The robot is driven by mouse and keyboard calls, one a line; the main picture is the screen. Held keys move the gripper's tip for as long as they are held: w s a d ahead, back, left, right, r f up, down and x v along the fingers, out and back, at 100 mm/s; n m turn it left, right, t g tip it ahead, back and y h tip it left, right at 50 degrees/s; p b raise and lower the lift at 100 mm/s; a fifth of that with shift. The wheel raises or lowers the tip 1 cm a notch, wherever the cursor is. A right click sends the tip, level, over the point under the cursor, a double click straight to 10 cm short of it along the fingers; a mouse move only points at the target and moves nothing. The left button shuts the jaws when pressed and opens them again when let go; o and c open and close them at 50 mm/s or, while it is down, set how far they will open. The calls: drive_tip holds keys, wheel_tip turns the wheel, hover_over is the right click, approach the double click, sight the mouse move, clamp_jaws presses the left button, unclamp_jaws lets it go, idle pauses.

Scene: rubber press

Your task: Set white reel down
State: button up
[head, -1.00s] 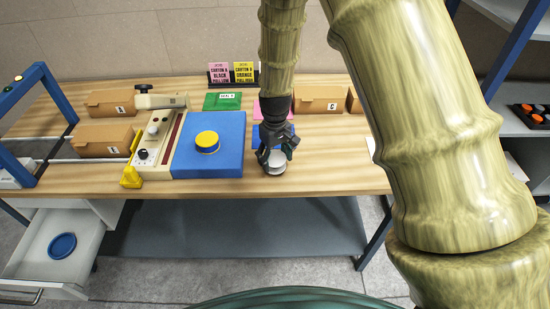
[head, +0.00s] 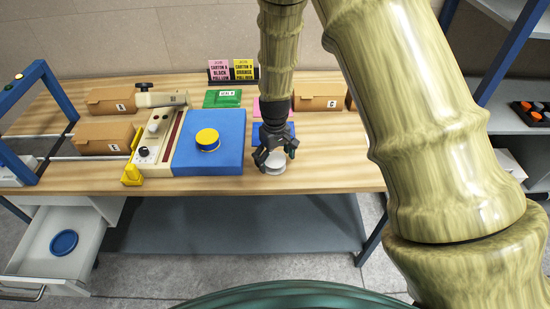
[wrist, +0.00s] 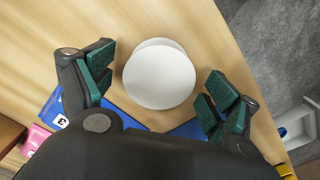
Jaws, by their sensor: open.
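The white reel (head: 273,167) stands on the wooden table near its front edge, to the right of the large blue pad. It shows as a white disc in the wrist view (wrist: 160,77). My gripper (head: 273,157) is open just above and around it. In the wrist view my gripper's green-padded fingers (wrist: 155,88) are spread to either side of the reel, with a gap on each side. The reel's underside is hidden.
The blue pad (head: 220,158) carries a yellow-topped blue reel (head: 208,140). Brown cartons (head: 103,138) stand at left, and another carton (head: 318,98) stands behind right. An open drawer (head: 85,240) holds a blue disc (head: 63,243). The table (head: 340,165) is clear to the right.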

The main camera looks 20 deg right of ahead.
sight(275, 160)
wheel_tip(275, 160, up, 12)
drive_tip(key=b, duration=0.4)
drive_tip(key=shift+r, duration=0.15)
idle(0.4)
